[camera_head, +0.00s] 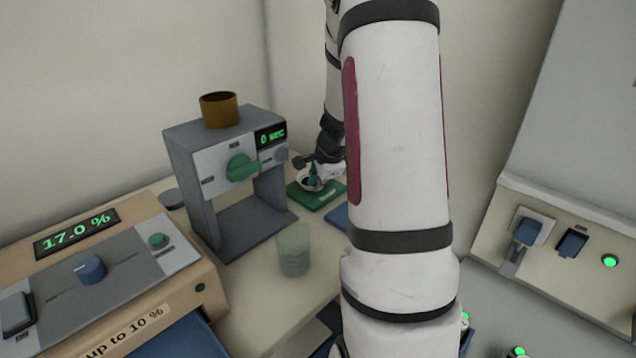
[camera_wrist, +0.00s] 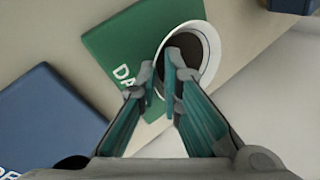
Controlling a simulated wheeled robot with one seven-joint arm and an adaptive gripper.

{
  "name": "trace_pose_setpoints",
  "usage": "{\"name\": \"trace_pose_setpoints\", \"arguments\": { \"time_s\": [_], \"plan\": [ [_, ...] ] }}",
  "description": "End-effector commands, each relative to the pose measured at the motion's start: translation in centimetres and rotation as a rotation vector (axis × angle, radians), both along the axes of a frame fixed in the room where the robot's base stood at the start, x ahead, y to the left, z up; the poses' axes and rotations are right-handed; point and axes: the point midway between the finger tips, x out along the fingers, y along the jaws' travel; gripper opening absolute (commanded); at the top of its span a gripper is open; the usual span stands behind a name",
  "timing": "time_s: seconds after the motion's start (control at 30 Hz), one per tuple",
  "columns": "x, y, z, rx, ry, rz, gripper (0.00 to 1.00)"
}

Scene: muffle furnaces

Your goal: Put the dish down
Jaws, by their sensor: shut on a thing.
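The dish (camera_wrist: 213,50) is a small white round bowl with dark brown contents. My gripper (camera_wrist: 180,72) is shut on the near-left part of its rim in the wrist view, one finger inside and one outside. The dish overlaps the edge of a green mat (camera_wrist: 112,48) with white lettering, partly hidden by my fingers. In the head view my gripper (camera_head: 315,174) and the dish (camera_head: 303,184) are small, at the green mat (camera_head: 322,199), behind my arm. I cannot tell whether the dish touches the mat.
A blue mat (camera_wrist: 45,115) lies beside the green one. In the head view a grey device (camera_head: 230,215) with a green knob and a brown cup (camera_head: 219,110) on top stands left. A translucent beaker (camera_head: 293,250) stands in front. A tan unit (camera_head: 95,270) reads 17.0 %.

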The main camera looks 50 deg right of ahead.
Motion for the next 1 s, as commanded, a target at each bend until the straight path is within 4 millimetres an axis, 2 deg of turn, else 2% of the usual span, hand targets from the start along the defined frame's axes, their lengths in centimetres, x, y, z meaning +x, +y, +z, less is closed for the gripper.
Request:
{"name": "trace_pose_setpoints", "arguments": {
  "time_s": [0.03,0.1,0.13,0.17,0.57,1.0],
  "plan": [
    [0.0,0.0,-0.2,0.0,0.0,0.0,0.0],
    [0.0,0.0,-0.2,0.0,0.0,0.0,0.18],
    [0.0,0.0,-0.1,0.0,0.0,0.0,0.25],
    [0.0,0.0,-0.1,0.0,0.0,0.0,0.27],
    [-0.1,0.0,0.3,0.0,0.0,0.0,0.27],
    [-3.7,1.8,7.8,-0.002,-0.002,0.002,0.27]
  ]
}}
